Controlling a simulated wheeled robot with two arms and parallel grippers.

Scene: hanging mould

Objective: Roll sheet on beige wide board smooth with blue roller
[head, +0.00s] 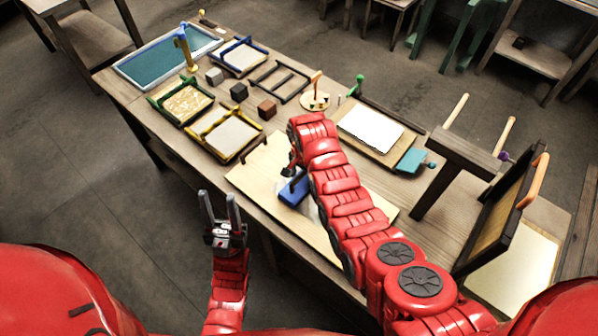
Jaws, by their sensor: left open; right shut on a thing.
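The beige wide board (258,172) lies on the table in front of me, partly covered by my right arm. The blue roller (291,191) rests on or just above the middle of this board. My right gripper (291,170) is shut on the roller's dark handle, its fingers partly hidden by my arm. A paler patch, perhaps the sheet (312,213), shows beside the roller; most of it is hidden, so I cannot tell how smooth it is. My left gripper (219,200) is open and empty, in front of the table's near edge, left of the board.
Several framed moulds, including a yellow one (231,138), stand at the left, with small cubes (267,109) behind. A board with a white sheet (371,128) and a teal item (410,160) lie beyond my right arm. A dark rack (460,153) and an upright frame (497,222) stand right.

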